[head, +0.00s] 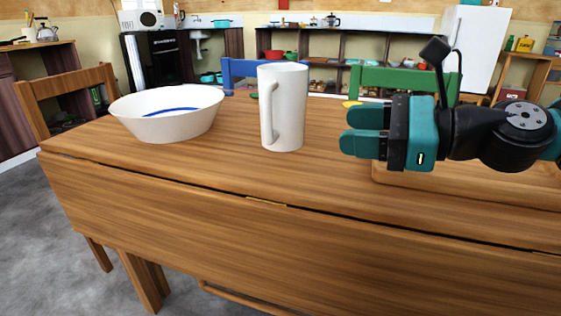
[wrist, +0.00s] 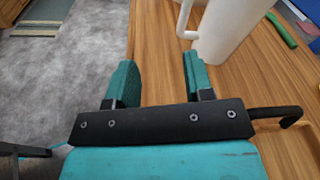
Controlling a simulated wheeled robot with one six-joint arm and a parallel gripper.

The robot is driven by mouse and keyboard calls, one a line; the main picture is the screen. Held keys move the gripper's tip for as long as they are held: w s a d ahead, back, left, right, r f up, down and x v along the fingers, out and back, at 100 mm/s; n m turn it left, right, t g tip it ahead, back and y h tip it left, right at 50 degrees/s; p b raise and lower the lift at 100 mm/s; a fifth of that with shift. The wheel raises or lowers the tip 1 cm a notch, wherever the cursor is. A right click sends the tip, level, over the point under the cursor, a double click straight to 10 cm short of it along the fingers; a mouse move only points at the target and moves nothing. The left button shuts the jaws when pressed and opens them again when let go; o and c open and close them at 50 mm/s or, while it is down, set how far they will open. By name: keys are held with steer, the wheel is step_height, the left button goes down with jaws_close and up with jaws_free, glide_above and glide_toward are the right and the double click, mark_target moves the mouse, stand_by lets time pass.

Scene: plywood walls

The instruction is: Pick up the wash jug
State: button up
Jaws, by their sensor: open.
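The wash jug (head: 288,108) is tall and white and stands upright on the wooden table. Its handle (head: 267,112) is on its left side in the head view. In the wrist view the jug (wrist: 228,32) is at the top right, partly cut off, with its handle beyond the fingers. My gripper (head: 350,130) is to the right of the jug in the head view, apart from it, with its fingers pointing left. In the wrist view my gripper (wrist: 157,80) shows two teal fingers spread open with nothing between them.
A white bowl (head: 168,128) with a blue mark inside stands on the table (head: 215,165) left of the jug. A wooden tray (head: 440,184) lies under my arm at right. Chairs, one wooden (head: 62,86), stand around the table. The tabletop between bowl and jug is clear.

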steer(key=w+d+f+m+b, duration=0.1)
steer(key=f+m+t+b, duration=0.1)
steer(key=m, duration=0.1)
steer(key=shift+w+d+f+t, duration=0.3)
steer(key=shift+w+d, duration=0.1)
steer(key=shift+w+d+m+y, duration=0.2)
steer(key=shift+m+y, duration=0.1)
steer(key=shift+m, duration=0.2)
steer(key=shift+w+a+r, duration=0.1)
steer(key=shift+w+r, duration=0.05)
steer(key=shift+r, duration=0.1)
steer(key=p, duration=1.1)
glide_toward(268, 139)
steer(key=w+a+r, duration=0.2)
steer(key=a+r, duration=0.1)
steer(key=shift+w+a+r, duration=0.25)
steer(key=shift+w, duration=0.1)
steer(key=shift+b+x, duration=0.3)
steer(key=shift+x, duration=2.7)
jaws_close()
